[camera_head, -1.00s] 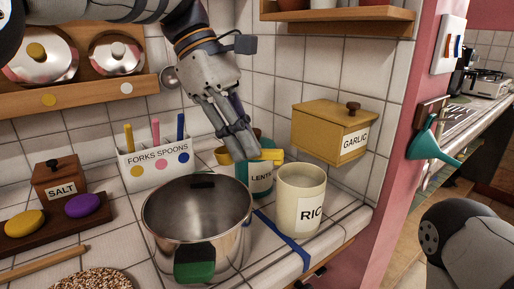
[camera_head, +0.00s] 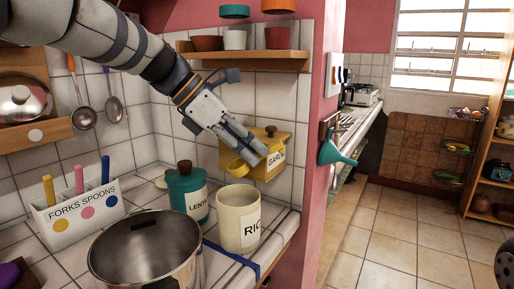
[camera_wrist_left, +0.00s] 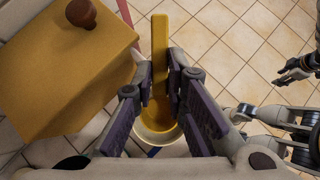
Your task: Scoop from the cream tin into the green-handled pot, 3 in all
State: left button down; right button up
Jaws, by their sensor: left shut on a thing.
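The cream tin (camera_head: 230,232), labelled RIC with the rest cut off by its curve, stands open on the tiled counter. The steel pot (camera_head: 185,265) is open at the lower left of the head view; its green handle is out of view. My left gripper (camera_head: 258,160) is shut on a yellow scoop (camera_head: 237,171). The scoop's cup hangs just above the tin's mouth. In the wrist view the scoop's handle (camera_wrist_left: 160,45) points up between the fingers, and its contents are unclear. My right gripper (camera_wrist_left: 283,74) shows small in the wrist view, apparently open and empty.
A teal lidded tin (camera_head: 184,195) stands left of the cream tin. A yellow GARLIC box (camera_head: 272,135) is mounted close behind the left gripper. A FORKS SPOONS holder (camera_head: 78,212) stands behind the pot. A blue strip (camera_head: 230,257) crosses the counter.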

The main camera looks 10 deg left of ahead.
aim_at(235, 176)
pick_arm(q)
jog(key=f, duration=0.3)
jog(key=a+f, duration=0.1)
jog(key=f, duration=0.1)
jog(key=shift+s+a+f, duration=0.1)
jog(key=shift+s+f, duration=0.15)
jog(key=shift+f, duration=0.95)
jog(key=shift+f, duration=0.1)
jog(key=shift+r, duration=4.15)
